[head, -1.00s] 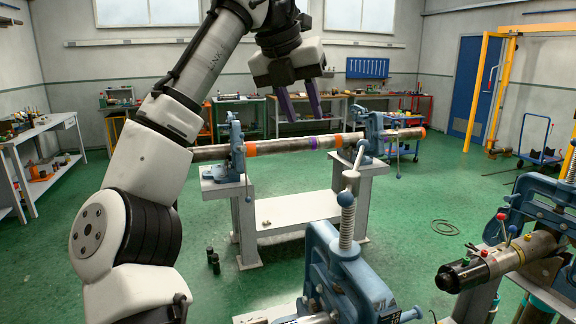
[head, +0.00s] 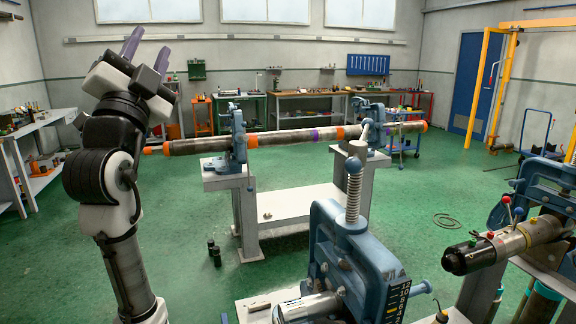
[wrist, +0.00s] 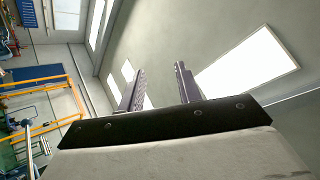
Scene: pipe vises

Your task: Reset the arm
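My gripper (head: 147,50) is raised at the upper left in the head view, its purple fingers pointing up. The fingers are apart with nothing between them. In the wrist view my gripper (wrist: 158,83) also shows two spread, empty fingers against the wall and windows. My arm is folded upright at the left, clear of the pipe (head: 270,139) in this view. The long pipe with orange and purple bands lies level across two blue vises, the left vise (head: 238,140) and the right vise (head: 374,128).
A large blue vise (head: 345,262) with a threaded screw stands in the front middle. Another vise at the right holds a pipe with a black end (head: 462,258). A workbench (head: 60,157) runs along the left wall. Green floor (head: 190,285) is open beside my arm.

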